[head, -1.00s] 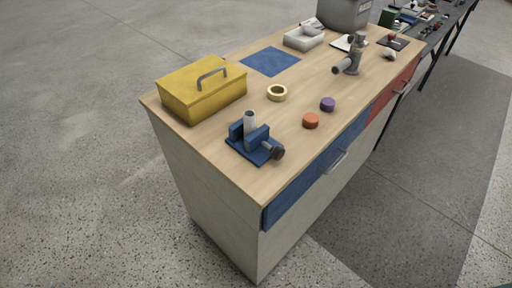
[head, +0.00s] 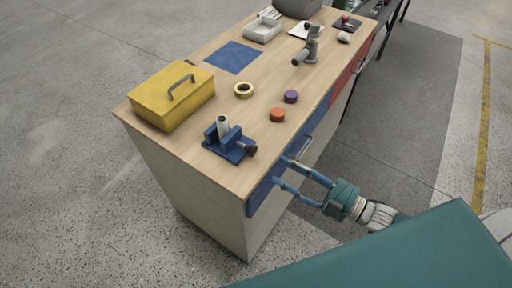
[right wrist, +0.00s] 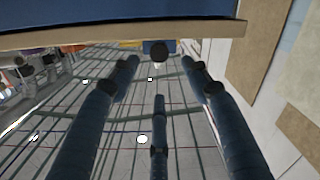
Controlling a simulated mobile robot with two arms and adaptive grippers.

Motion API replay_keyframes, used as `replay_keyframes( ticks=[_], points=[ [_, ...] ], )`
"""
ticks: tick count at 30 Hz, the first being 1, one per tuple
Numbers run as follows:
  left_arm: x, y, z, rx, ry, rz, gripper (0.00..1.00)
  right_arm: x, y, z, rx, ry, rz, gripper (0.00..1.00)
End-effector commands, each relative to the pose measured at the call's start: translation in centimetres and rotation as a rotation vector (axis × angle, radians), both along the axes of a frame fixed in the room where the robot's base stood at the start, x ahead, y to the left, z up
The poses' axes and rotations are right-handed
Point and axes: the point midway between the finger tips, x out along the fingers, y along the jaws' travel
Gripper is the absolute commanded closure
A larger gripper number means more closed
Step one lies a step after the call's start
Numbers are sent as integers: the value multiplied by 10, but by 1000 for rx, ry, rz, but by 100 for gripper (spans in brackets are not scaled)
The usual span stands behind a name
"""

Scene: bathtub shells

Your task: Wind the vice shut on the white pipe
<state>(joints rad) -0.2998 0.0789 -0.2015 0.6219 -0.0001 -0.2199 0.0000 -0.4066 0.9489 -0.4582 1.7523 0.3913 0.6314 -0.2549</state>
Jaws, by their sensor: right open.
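The blue vice (head: 235,152) stands on the near end of the wooden workbench. The white pipe (head: 223,123) stands upright between its jaws; I cannot tell whether both jaws touch it. The vice's dark round handle (head: 251,151) sticks out to the right, towards the bench's front edge. My right gripper (head: 281,171) is open and empty, in front of the blue drawer, to the right of and apart from the vice. In the right wrist view my spread fingers (right wrist: 160,66) point towards the bench edge, with a dark knob-like part between them. My left gripper is not in view.
On the workbench (head: 200,155) are a yellow toolbox (head: 160,105), a tape roll (head: 244,90), an orange puck (head: 277,115), a purple puck (head: 291,97) and a grey pipe fitting (head: 311,50). A drawer handle (head: 303,148) sticks out near my gripper.

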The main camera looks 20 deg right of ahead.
Motion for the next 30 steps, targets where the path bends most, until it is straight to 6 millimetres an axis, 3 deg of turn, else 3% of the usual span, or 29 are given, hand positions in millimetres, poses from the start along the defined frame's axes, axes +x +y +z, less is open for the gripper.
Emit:
replay_keyframes(
  ticks=[16, 21, 30],
  points=[
    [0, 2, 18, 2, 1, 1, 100, 72, 54, 2, 1, -3, -2, 53],
    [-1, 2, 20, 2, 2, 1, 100, 82, 63, 1, 0, -2, -1, 53],
    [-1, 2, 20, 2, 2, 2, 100, 84, 65, -1, -1, 0, -1, 53]
  ],
)
